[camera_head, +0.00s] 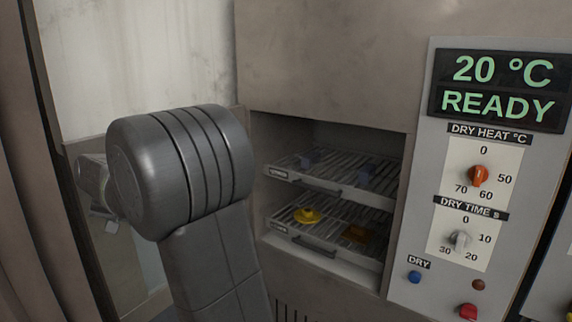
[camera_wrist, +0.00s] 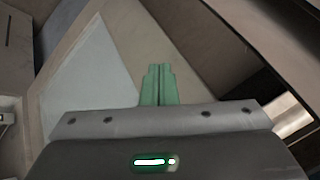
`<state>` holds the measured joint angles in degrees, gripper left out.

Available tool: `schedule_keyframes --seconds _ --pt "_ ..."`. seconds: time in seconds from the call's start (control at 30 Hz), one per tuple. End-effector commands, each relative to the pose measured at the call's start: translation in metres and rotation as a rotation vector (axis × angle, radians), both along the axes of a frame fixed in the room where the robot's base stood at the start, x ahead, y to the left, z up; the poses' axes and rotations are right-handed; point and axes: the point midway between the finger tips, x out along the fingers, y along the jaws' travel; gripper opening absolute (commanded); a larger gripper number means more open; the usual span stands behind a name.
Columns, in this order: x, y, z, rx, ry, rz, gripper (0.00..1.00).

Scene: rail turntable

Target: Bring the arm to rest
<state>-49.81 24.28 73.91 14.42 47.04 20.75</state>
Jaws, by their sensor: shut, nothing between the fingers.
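My gripper (camera_wrist: 159,72) shows in the wrist view as two green fingers side by side, shut with nothing between them. It points toward plain pale and brown surfaces and touches nothing that I can make out. In the head view my grey arm (camera_head: 180,170) stands in front on the left, bent at a large round joint. The fingers are not clear in the head view; the arm's far end is partly hidden behind the joint.
An open drying cabinet (camera_head: 320,130) holds two wire racks. The lower rack carries a yellow round part (camera_head: 308,215) and an orange-brown piece (camera_head: 356,234); the upper carries bluish pieces (camera_head: 311,158). The control panel (camera_head: 415,225) at right reads 20 °C, READY.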

Motion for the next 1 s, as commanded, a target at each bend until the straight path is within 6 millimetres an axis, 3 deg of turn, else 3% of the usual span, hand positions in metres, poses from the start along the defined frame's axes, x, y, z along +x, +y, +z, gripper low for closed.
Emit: schedule_keyframes --seconds 0.6,1.0 --pt "0.024 0.057 -0.082 -0.002 0.002 0.001 0.00" --pt "0.029 0.071 -0.102 0.000 0.000 0.000 0.00"
